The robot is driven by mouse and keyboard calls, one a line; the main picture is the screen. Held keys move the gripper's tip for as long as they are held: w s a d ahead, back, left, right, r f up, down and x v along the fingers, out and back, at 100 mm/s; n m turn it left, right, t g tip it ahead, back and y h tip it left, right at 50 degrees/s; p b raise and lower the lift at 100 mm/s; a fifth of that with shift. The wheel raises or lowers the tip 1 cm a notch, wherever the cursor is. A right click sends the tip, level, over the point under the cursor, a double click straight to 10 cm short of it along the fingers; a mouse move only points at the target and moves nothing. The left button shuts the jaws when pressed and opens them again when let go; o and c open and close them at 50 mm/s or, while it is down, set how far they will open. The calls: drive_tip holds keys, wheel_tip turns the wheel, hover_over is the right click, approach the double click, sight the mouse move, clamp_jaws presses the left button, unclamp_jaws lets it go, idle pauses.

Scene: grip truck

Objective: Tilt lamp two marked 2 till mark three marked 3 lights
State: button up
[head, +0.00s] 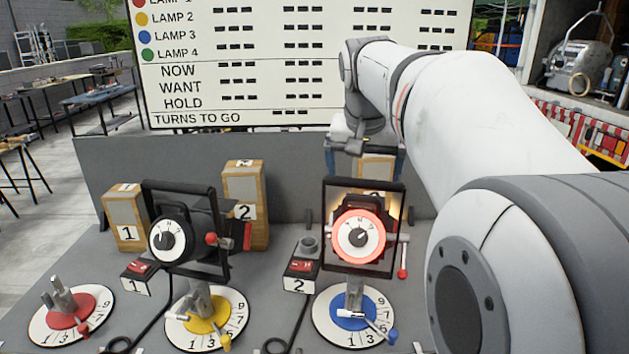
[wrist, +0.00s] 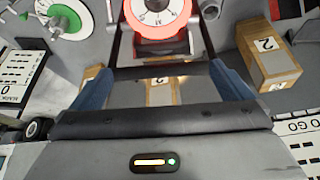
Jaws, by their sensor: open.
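Lamp two (head: 358,232) is the right-hand lamp. It has a white dial inside a glowing red ring, within a dark frame, above a blue-centred dial plate (head: 322,318) and beside a switch box marked 2 (head: 300,270). Its red ring (wrist: 158,43) tops the wrist view. My gripper (head: 364,168) is open above and behind the frame. Its blue fingers (wrist: 162,78) stand apart, with the frame's dark top bar between them in the wrist view. A wooden box (head: 375,168) behind lamp two is partly hidden; I cannot read its number, and no 3 shows clearly on a mark box.
Lamp one (head: 165,238) stands left, beside wooden boxes marked 1 (head: 125,215) and 2 (head: 245,212). A large board (head: 300,75) stands behind. A red-tipped lever (head: 402,272) is right of lamp two. Black cables lie on the grey bench (head: 120,290).

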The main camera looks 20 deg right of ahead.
sight(362, 198)
drive_tip(key=x, duration=0.7)
drive_tip(key=shift+s, duration=0.15)
